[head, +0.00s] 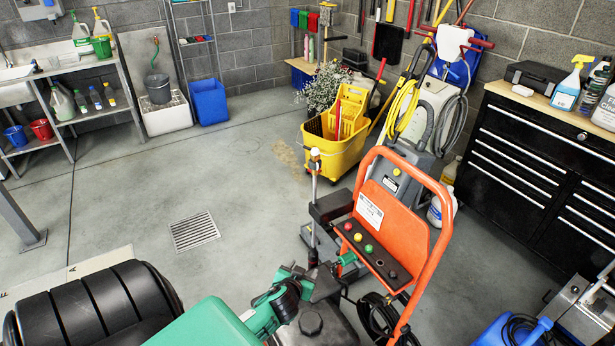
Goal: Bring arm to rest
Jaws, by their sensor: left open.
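My left arm comes in from the bottom left, with a black ribbed section, a green link and dark joints. Its left gripper (340,266) is by the lower left side of the control panel (372,250) of an orange-framed floor machine (437,200). The gripper is open; its fingertips are small and partly lost against the dark parts, so I cannot tell whether they touch the panel. The panel carries a red, a green, a yellow and a dark knob. My right gripper is not in view.
A yellow mop bucket (335,150) and a grey machine with hoses (437,105) stand behind the orange frame. A black drawer cabinet (525,150) is at right, a blue container (500,332) at bottom right. The floor around the drain grate (195,231) is clear.

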